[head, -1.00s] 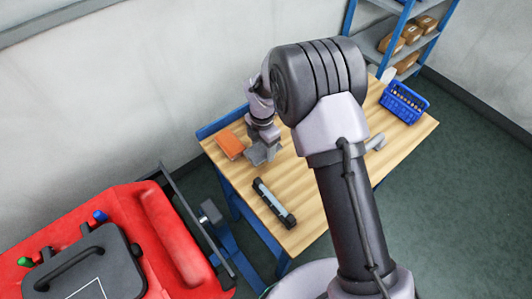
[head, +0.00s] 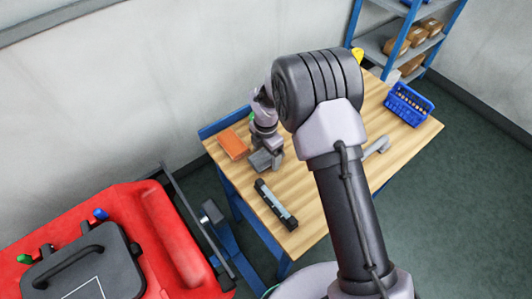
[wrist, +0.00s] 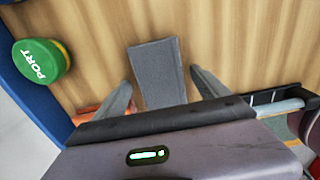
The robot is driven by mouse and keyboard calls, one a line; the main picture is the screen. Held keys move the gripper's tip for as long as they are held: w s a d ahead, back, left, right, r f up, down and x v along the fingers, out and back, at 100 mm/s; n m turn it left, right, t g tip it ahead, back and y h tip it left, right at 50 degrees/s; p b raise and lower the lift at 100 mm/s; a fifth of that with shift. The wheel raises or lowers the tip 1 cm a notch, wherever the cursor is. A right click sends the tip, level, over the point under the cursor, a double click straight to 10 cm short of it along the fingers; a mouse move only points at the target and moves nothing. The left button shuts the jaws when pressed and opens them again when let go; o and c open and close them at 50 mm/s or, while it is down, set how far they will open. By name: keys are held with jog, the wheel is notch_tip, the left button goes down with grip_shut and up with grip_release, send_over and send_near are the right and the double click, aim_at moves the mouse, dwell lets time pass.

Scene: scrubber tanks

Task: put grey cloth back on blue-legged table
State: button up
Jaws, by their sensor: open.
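The grey cloth (wrist: 157,72) is a flat grey strip on the wooden top of the blue-legged table (head: 318,203). In the head view the cloth (head: 260,160) shows near the table's left end, beside the orange block. My gripper (wrist: 161,78) is open, with one finger on each side of the cloth in the wrist view and a visible gap to each. The cloth's near end is hidden behind the gripper body. In the head view my gripper (head: 273,151) is small and partly hard to make out against the cloth.
An orange block (head: 233,144), a black-ended bar (head: 276,205), a grey handle-shaped part (head: 376,147) and a blue basket (head: 409,104) are on the table. A green-and-yellow PORT cap (wrist: 42,62) stands left of the cloth. A red machine (head: 165,235) is at left; shelving stands behind.

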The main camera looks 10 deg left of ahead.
notch_tip(320, 180, up, 12)
jog(key=p, duration=0.3)
notch_tip(320, 180, up, 14)
jog(key=m+t+y, duration=0.1)
jog(key=m, duration=0.8)
send_over(266, 155)
jog(key=s+d, duration=0.2)
jog(key=d, duration=0.5)
jog(key=s+d+r+m+t, duration=0.1)
jog(key=s+d+r+m, duration=0.2)
jog(key=s+m, duration=0.4)
jog(key=s+d+r+m+t, duration=0.2)
jog(key=s+d+r+m, duration=0.2)
jog(key=s+m, duration=0.3)
jog(key=s+d+r+m+t+y, duration=0.1)
jog(key=s+d+r+m, duration=0.3)
jog(key=m, duration=0.5)
jog(key=s+d, duration=0.2)
jog(key=s, duration=0.1)
jog(key=shift+s+t, duration=0.35)
jog(key=shift+t, duration=0.05)
notch_tip(266, 155, down, 12)
jog(key=b, duration=1.1)
jog(key=shift+r+b, duration=0.25)
jog(key=shift+b, duration=0.1)
